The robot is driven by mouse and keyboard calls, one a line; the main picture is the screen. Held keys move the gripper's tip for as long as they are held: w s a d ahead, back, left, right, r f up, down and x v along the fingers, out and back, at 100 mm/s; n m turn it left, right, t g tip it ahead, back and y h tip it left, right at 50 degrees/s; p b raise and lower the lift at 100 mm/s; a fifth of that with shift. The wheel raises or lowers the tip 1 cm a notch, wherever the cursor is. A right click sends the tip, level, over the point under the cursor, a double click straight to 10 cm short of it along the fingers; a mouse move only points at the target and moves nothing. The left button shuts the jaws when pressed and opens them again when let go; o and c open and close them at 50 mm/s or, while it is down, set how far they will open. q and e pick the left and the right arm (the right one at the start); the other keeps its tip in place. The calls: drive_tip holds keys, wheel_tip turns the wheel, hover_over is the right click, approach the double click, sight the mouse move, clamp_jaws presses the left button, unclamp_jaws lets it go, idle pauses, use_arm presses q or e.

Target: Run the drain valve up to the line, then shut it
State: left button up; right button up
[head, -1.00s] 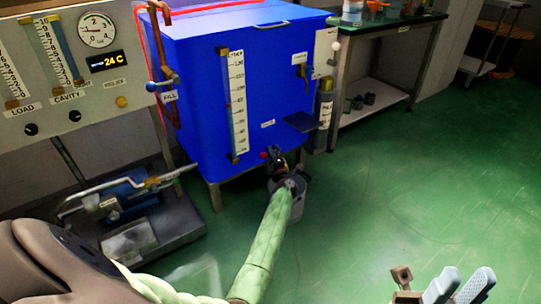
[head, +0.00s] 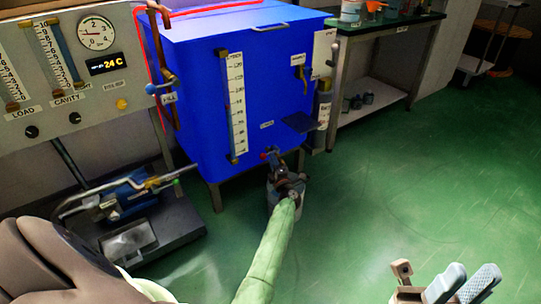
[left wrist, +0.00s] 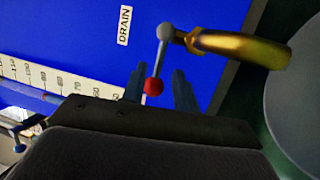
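The blue tank (head: 205,125) stands at the back with a white-scaled sight gauge (head: 236,105) on its front. A small reddish mark shows beside the scale; the liquid level is too small to read. The drain valve's red-knobbed lever (left wrist: 153,86) points down in the left wrist view, below the DRAIN label (left wrist: 124,25), with its brass spout (left wrist: 240,47) beside it. My left gripper (left wrist: 159,88) is open, its fingers on either side of the lever with gaps showing; contact cannot be told. My right gripper (head: 463,280) is open and empty at lower right.
A grey bucket (head: 301,190) stands under the drain, partly hidden by my left arm; its rim shows in the left wrist view (left wrist: 295,90). A gauge panel (head: 60,120) and a low bench device (head: 130,190) stand left. The green floor to the right is clear.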

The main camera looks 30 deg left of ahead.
use_arm(q)
drive_tip(key=shift+p+v, duration=0.3)
drive_tip(key=shift+v, duration=1.4)
